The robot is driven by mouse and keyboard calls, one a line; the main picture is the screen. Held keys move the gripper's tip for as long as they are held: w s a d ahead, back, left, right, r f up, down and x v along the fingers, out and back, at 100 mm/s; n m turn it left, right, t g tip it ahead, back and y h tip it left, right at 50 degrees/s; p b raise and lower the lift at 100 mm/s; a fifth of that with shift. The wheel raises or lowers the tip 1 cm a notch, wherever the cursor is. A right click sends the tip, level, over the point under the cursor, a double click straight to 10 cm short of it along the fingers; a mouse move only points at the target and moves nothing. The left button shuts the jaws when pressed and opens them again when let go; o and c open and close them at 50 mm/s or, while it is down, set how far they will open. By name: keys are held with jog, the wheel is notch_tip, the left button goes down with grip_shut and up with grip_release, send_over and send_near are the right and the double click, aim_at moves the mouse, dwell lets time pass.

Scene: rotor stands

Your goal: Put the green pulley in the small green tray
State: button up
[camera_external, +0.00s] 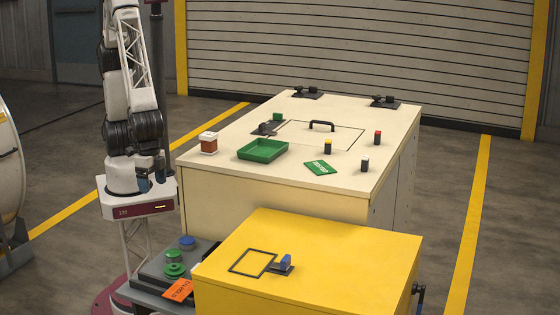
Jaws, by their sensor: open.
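The small green tray (248,158) is a shallow, empty, open tray on the cream bench, left of its middle. Two green round pieces are at the lower left, on a dark grey surface. One (174,255) is a plain short cylinder; the other (175,270), just in front, has a wide flange and a smaller raised top, like a pulley. They are too small to be sure of their details. My arm rises at the left and its upper part leaves the top of the picture. My gripper cannot be made out.
A blue round piece (187,243) and an orange card (178,290) lie near the green pieces. The yellow cabinet (340,240) stands in front of the bench. On the bench are a brown jar (208,144), a green card (320,168), several small cylinders, dark stands and a black handle (321,125).

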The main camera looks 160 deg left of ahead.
aim_at(172, 268)
jog(key=w+a+f+n, duration=0.1)
jog(key=w+f, duration=0.2)
jog(key=f, duration=0.3)
jog(key=w+f+n, duration=0.2)
jog(key=w+f, duration=0.1)
jog(key=f, duration=0.3)
jog(key=w+a+f+n+g, duration=0.1)
jog(key=w+f, duration=0.1)
jog(key=f, duration=0.5)
jog(key=shift+w+a+n, duration=0.3)
jog(key=shift+w+a, duration=0.05)
jog(key=shift+w, duration=0.05)
jog(key=shift+f, duration=0.15)
jog(key=shift+f, duration=1.3)
jog(key=shift+f, duration=0.15)
jog(key=shift+s+f, duration=0.1)
jog(key=shift+f, duration=2.35)
jog(key=c, duration=0.8)
jog(key=shift+c, duration=0.2)
